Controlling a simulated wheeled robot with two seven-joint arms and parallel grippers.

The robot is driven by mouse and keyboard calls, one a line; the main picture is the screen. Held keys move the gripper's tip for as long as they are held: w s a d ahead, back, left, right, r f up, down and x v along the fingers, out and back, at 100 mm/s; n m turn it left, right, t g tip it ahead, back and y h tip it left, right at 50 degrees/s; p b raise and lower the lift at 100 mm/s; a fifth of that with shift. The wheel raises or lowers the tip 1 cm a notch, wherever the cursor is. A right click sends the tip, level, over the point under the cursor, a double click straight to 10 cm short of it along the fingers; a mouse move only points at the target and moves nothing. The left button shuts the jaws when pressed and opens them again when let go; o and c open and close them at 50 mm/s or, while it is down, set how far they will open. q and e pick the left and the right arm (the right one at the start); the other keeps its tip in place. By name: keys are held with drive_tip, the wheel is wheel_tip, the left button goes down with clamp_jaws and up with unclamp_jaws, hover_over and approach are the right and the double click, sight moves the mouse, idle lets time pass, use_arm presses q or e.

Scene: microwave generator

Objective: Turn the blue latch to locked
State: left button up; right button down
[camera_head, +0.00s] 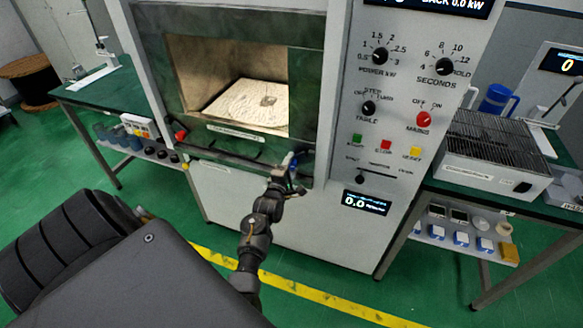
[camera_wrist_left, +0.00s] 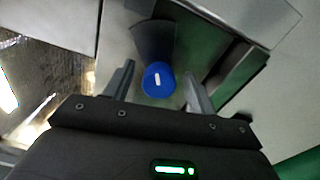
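The blue latch (camera_wrist_left: 157,80) is a round blue knob with a short white mark, in the left wrist view. The mark runs nearly upright in that picture. My left gripper (camera_head: 289,176) is right at the latch. In the left wrist view its two fingers (camera_wrist_left: 158,88) are apart, one on each side of the knob, with gaps visible. I cannot tell whether they touch it. My right gripper is not in view.
The microwave chamber (camera_head: 250,100) shows a lit interior with a pale slab. A control panel (camera_head: 410,110) with knobs and coloured buttons is to the right. A red knob (camera_head: 181,134) is on the left. Green-topped tables (camera_head: 110,80) stand on both sides.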

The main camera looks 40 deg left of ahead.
use_arm(q)
drive_tip(key=shift+s, duration=0.1)
drive_tip(key=shift+s+d+r+p, duration=0.15)
drive_tip(key=shift+s+p, duration=0.1)
drive_tip(key=shift+p, duration=0.15)
drive_tip(key=p+v, duration=0.5)
drive_tip(key=v, duration=0.5)
